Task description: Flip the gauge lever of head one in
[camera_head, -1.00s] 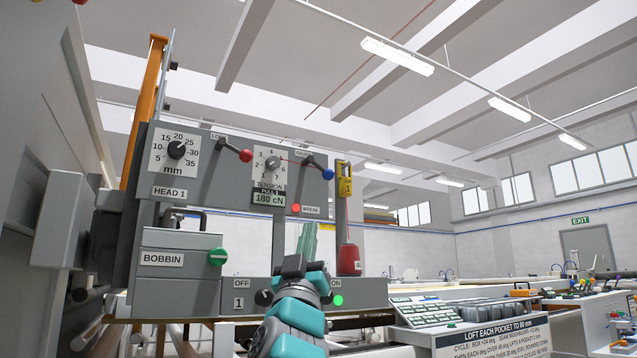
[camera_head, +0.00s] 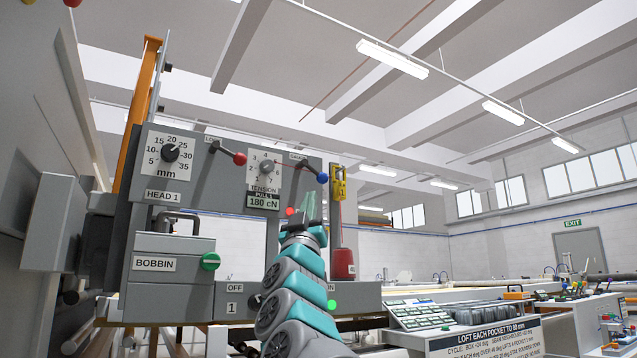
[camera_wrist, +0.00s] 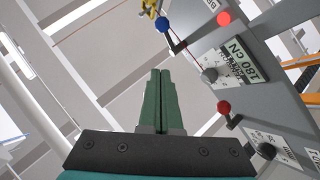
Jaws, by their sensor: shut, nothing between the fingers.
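The head 1 panel (camera_head: 210,190) fills the left of the head view. The lever with the blue knob (camera_head: 322,177), under a partly hidden label that read GAUGE earlier, is at its upper right. Its arm slants down to the right. In the wrist view the blue knob (camera_wrist: 162,25) is beyond the fingertips, at the top. My gripper (camera_head: 308,203) is below the blue knob, in front of the panel's right part. Its green fingers are together and empty in the wrist view (camera_wrist: 160,72). Contact with the lever does not show.
A red-knobbed lever (camera_head: 240,158) stands left of the tension dial (camera_head: 264,167). A red break button (camera_head: 290,211) is close left of my gripper.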

